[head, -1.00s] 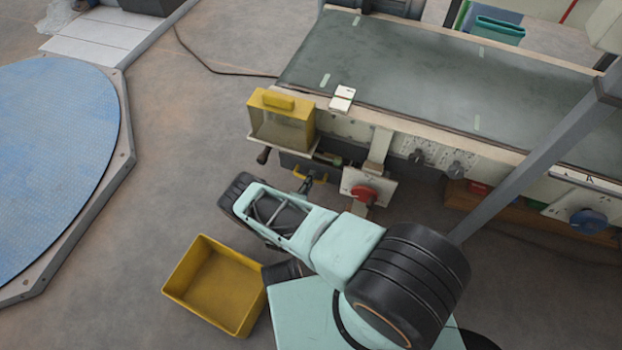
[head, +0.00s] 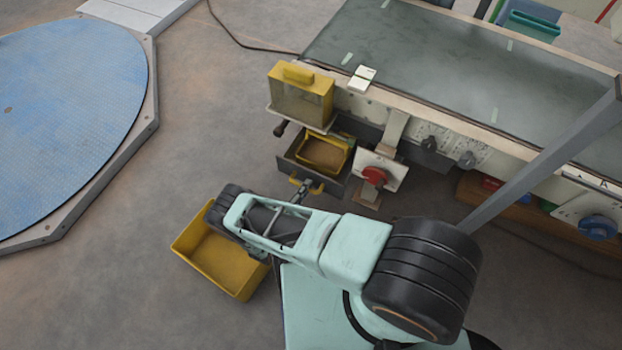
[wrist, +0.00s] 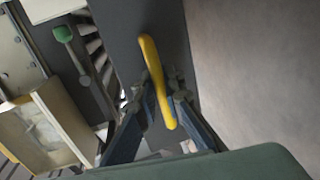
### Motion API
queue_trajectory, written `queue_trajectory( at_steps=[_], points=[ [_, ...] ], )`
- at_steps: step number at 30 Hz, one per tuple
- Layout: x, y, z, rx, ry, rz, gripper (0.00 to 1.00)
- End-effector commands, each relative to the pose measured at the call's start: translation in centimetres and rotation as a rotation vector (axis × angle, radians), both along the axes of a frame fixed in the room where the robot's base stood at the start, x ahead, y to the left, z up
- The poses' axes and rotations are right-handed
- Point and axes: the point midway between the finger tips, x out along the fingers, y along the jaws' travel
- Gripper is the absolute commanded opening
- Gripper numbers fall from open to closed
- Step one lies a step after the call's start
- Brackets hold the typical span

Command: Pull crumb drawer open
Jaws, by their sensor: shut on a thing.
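The crumb drawer (head: 291,172) is a dark grey drawer under the yellow box at the machine's left front corner. It stands pulled out, and a yellow bin (head: 323,154) with brown contents shows inside it. Its yellow handle (head: 317,188) is on the front face. My gripper (head: 304,189) is at this handle. In the wrist view, the fingers (wrist: 160,95) are closed around the middle of the yellow handle (wrist: 150,60), with the dark drawer front behind it. The fingertips look small and partly hidden in the head view.
An empty-looking yellow bin (head: 222,262) stands on the floor beside my arm, partly behind it. A red knob (head: 375,177) on a white plate is right of the drawer. A blue round platform (head: 65,110) lies at left. Floor between platform and drawer is clear.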

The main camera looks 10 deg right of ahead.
Motion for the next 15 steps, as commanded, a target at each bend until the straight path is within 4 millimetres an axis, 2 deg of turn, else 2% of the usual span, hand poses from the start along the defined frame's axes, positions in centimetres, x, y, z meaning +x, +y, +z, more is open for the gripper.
queue_trajectory(
  at_steps=[8, 9, 13, 15],
  points=[
    [0.10, 0.31, 0.02, 0.005, -0.001, 0.003, 0.00],
    [0.12, 0.32, 0.02, 0.005, -0.001, 0.003, 0.12],
    [0.10, 0.26, 0.02, 0.004, -0.001, 0.002, 0.26],
    [0.09, 0.20, 0.02, 0.004, -0.001, 0.002, 0.27]
  ],
)
